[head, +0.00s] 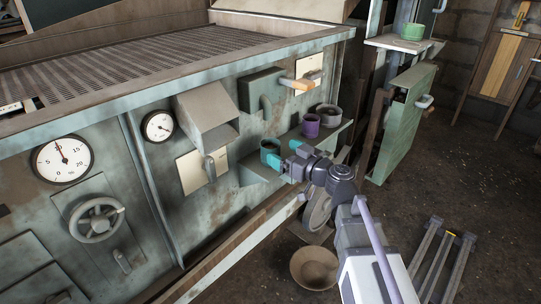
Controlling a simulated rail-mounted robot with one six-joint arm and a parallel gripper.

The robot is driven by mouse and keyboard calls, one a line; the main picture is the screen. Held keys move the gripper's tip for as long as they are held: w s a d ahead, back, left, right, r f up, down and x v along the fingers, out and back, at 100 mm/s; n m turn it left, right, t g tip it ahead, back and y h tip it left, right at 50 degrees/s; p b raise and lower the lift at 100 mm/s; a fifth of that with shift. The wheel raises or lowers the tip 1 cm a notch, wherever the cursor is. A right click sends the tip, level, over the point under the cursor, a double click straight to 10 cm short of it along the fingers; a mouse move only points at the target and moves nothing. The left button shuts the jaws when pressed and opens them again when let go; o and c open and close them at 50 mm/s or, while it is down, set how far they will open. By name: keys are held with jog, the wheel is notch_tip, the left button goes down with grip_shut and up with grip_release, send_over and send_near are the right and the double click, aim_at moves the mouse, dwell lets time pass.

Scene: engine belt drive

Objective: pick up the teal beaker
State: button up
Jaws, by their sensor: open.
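The teal beaker (268,147) is a small dark-teal cup, upright on the ledge along the machine's front, at the middle of the head view. My gripper (281,153) comes to it from the lower right, with its two bright cyan fingers apart. One finger is at the beaker's right and the other overlaps its lower front in the picture. I cannot tell whether either finger touches it. The beaker's lower part is partly hidden by the finger.
A purple cup (310,125) and a greyish pot (328,115) stand on the ledge to the right. A grey hood (207,118) and a lever plate (194,175) are at the left. A round bowl (314,268) lies below. A green bowl (412,31) sits on a shelf at the upper right.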

aim_at(278, 149)
jog(key=x, duration=0.5)
jog(key=shift+w+a, duration=0.25)
jog(key=shift+s, duration=0.1)
jog(key=c, duration=1.1)
jog(key=shift+c, duration=0.2)
